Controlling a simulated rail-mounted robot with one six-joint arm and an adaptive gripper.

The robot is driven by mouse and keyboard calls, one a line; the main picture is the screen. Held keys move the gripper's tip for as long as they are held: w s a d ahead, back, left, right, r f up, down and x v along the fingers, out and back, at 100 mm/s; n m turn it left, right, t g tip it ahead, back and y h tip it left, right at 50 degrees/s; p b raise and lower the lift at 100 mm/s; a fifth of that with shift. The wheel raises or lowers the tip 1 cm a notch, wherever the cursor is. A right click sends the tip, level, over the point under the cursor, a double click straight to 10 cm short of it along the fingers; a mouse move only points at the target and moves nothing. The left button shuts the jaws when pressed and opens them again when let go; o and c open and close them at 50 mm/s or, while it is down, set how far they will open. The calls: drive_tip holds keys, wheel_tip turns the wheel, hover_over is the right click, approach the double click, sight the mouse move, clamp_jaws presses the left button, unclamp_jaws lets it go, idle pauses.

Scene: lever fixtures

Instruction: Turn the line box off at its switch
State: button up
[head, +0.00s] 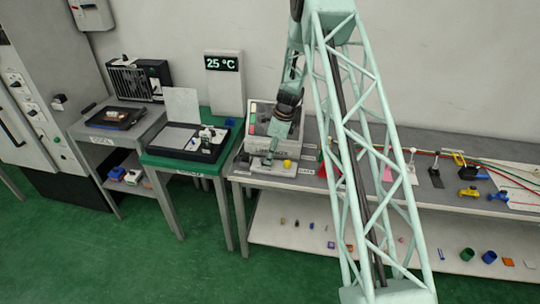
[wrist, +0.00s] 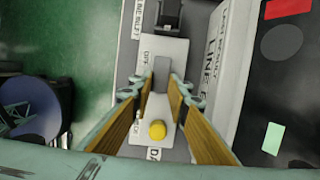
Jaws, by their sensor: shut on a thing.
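The line box (head: 262,112) is a grey box on the long bench, with coloured buttons on its face. Its lettered side (wrist: 212,45) shows at the right in the wrist view. Beside it lies a pale switch plate (wrist: 172,50), with OFF lettered near its upper end. A grey switch handle (wrist: 161,68) stands on the plate between my fingertips. My gripper (wrist: 162,82) is shut on this handle; its exact contact is hard to see. In the head view my gripper (head: 271,152) is at the front of the box and partly hides it.
A yellow knob (wrist: 157,130) sits on the plate's lower part, between my fingers; it also shows in the head view (head: 287,164). A black block (wrist: 169,14) stands beyond the plate. A green-topped table (head: 150,160) stands left of the bench.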

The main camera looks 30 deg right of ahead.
drive_tip(key=shift+a+g+h+p, duration=0.3)
drive_tip(key=shift+g+h+p, duration=0.35)
drive_tip(key=shift+p, duration=1.95)
drive_tip(key=shift+w+a+g+h+p, duration=0.1)
drive_tip(key=shift+w+g+h+p, duration=0.05)
drive_tip(key=shift+g+h+p, duration=0.4)
drive_tip(key=o, duration=0.9)
drive_tip(key=shift+w+r, duration=0.1)
drive_tip(key=shift+r, duration=0.2)
drive_tip(key=shift+w+r, duration=0.1)
drive_tip(key=shift+r, duration=0.35)
drive_tip(key=shift+w+a+r, duration=0.1)
drive_tip(key=shift+r, duration=2.6)
drive_tip(key=shift+a+r, duration=0.1)
drive_tip(key=shift+r, duration=2.6)
